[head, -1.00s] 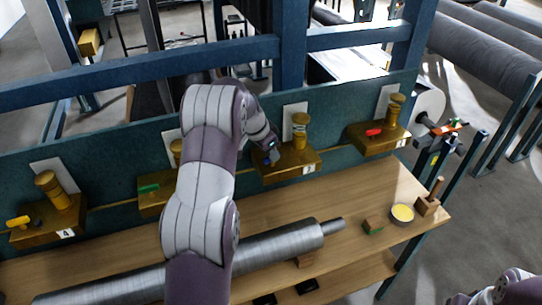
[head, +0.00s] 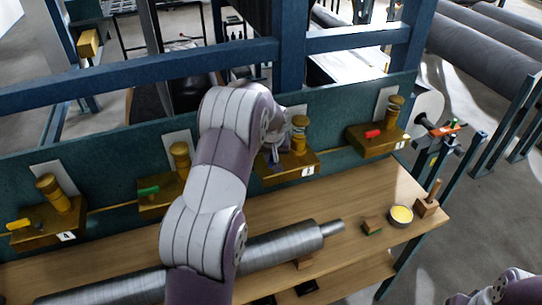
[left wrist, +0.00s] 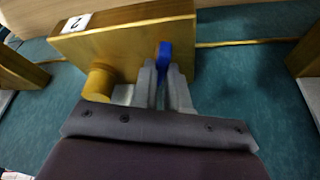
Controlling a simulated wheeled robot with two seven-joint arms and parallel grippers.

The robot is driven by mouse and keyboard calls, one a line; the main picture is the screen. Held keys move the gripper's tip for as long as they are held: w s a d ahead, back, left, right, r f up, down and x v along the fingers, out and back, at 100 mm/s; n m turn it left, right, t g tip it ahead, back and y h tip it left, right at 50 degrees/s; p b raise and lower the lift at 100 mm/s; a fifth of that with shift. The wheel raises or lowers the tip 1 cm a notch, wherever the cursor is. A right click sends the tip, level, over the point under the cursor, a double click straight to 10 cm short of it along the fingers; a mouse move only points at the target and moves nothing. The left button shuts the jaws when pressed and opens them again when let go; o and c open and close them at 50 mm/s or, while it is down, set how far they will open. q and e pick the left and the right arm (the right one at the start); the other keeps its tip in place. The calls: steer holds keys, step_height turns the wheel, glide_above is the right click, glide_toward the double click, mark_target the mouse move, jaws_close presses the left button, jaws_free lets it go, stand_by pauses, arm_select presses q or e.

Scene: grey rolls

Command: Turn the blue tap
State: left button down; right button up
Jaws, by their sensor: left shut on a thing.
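The blue tap's handle (left wrist: 164,58) stands on the front of a brass block (left wrist: 115,45) labelled 2 in the left wrist view. My left gripper (left wrist: 164,78) is shut on this handle, with a grey finger on each side of it. In the head view the brass block (head: 290,171) is on the teal panel, right of centre. My left gripper (head: 275,153) reaches the block's left part there, partly hidden behind my arm. The handle is mostly covered in the head view. My right gripper is out of view.
Similar brass blocks carry a red handle (head: 374,133), a green handle (head: 148,190) and a yellow handle (head: 19,224). A metal roll (head: 285,246) lies on the wooden bench (head: 345,190) below, with a yellow-filled tin (head: 401,215) at right.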

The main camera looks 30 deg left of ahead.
arm_select(q)
steer(key=shift+s+d+f+n+g+y+b, duration=0.15)
steer(key=shift+f+n+g+y+b, duration=0.15)
steer(key=shift+f+n+b, duration=0.45)
steer(key=shift+r+n+b, duration=0.35)
steer(key=shift+n+b, duration=0.4)
steer(key=shift+b, duration=0.1)
steer(key=c, duration=1.1)
jaws_free()
steer(key=shift+c, duration=0.2)
steer(key=shift+r, duration=0.2)
steer(key=shift+r, duration=0.1)
